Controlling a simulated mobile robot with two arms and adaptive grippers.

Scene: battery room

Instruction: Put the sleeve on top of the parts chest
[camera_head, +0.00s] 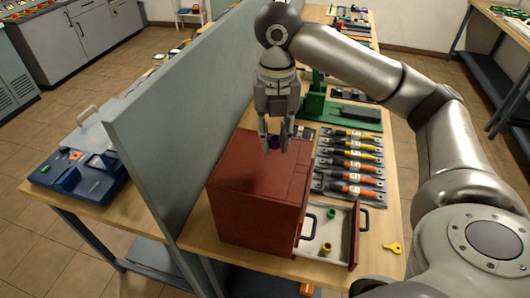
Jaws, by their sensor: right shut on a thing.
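My right gripper (275,147) points down over the back part of the red-brown parts chest (245,215). It is shut on a small purple sleeve (274,141), which is mostly hidden between the fingers. I cannot tell whether the sleeve touches the chest's top. The top of the chest is otherwise bare. An open drawer (343,214) sticks out of the chest's right side, with a green piece (331,213) and a yellow piece (326,247) in it. My left gripper is not in view.
A tall grey partition (180,120) stands close along the chest's left. Several colour-banded tools (350,165) lie in a rack to the right, with a green stand (340,112) behind. A yellow key (393,248) lies on the wooden table by the drawer.

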